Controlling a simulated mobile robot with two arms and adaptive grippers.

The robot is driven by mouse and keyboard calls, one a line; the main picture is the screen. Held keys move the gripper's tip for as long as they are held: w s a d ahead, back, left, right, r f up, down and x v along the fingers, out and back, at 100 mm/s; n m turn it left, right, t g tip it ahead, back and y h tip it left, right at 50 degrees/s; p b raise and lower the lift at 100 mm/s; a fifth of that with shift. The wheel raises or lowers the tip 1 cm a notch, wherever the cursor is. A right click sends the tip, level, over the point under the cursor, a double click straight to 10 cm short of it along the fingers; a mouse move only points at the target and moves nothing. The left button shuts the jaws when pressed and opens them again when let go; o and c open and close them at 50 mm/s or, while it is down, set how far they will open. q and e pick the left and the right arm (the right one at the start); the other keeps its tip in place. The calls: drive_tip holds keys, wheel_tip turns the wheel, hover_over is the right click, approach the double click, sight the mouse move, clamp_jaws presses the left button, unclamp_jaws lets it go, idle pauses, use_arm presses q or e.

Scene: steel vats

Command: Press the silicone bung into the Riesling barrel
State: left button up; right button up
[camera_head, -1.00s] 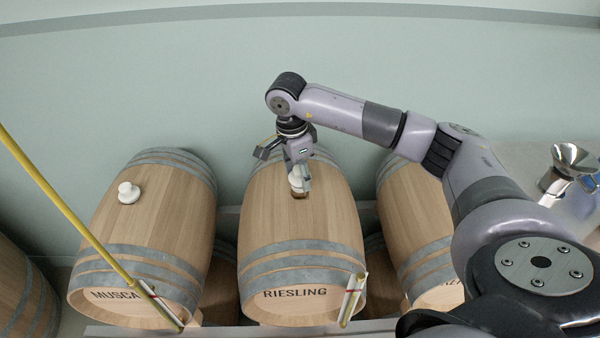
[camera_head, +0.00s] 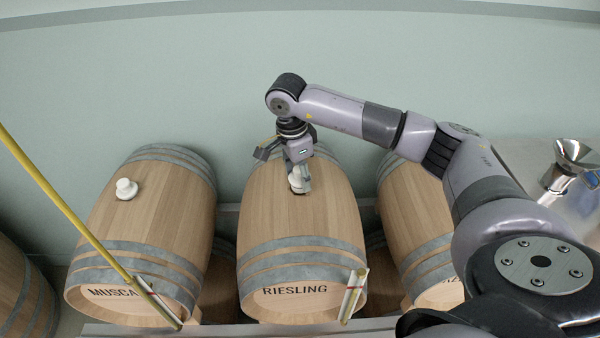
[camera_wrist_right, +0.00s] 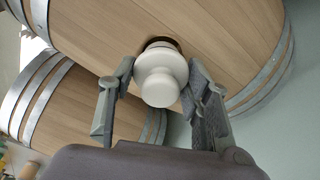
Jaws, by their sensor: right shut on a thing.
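The Riesling barrel (camera_head: 295,240) lies on its side in the middle of the head view, its label facing me. My right gripper (camera_head: 298,180) is over the top of this barrel, pointing down. It is shut on the white silicone bung (camera_head: 297,184), which also shows between the two fingers in the right wrist view (camera_wrist_right: 161,80). The bung is at the bunghole (camera_wrist_right: 163,42), whose dark edge shows just past it. I cannot tell how deep the bung sits. My left gripper is not in view.
A barrel marked MUSCA (camera_head: 140,235) stands to the left with its own white bung (camera_head: 126,189) on top. Another barrel (camera_head: 415,215) is to the right, partly behind my arm. A yellow rod (camera_head: 65,205) slants across the left. A steel funnel-shaped vessel (camera_head: 573,158) is at far right.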

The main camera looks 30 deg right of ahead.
drive_tip(key=shift+s+f+b, duration=0.15)
drive_tip(key=shift+f+b, duration=0.95)
drive_tip(key=shift+f, duration=0.35)
drive_tip(key=o, duration=1.2)
drive_tip(key=shift+w+a+r, duration=0.1)
drive_tip(key=shift+w+r, duration=0.1)
drive_tip(key=shift+r, duration=0.3)
drive_tip(key=r, duration=0.3)
drive_tip(key=a+r, duration=0.1)
drive_tip(key=r, duration=0.7)
drive_tip(key=shift+w+a, duration=0.1)
drive_tip(key=shift+a, duration=0.05)
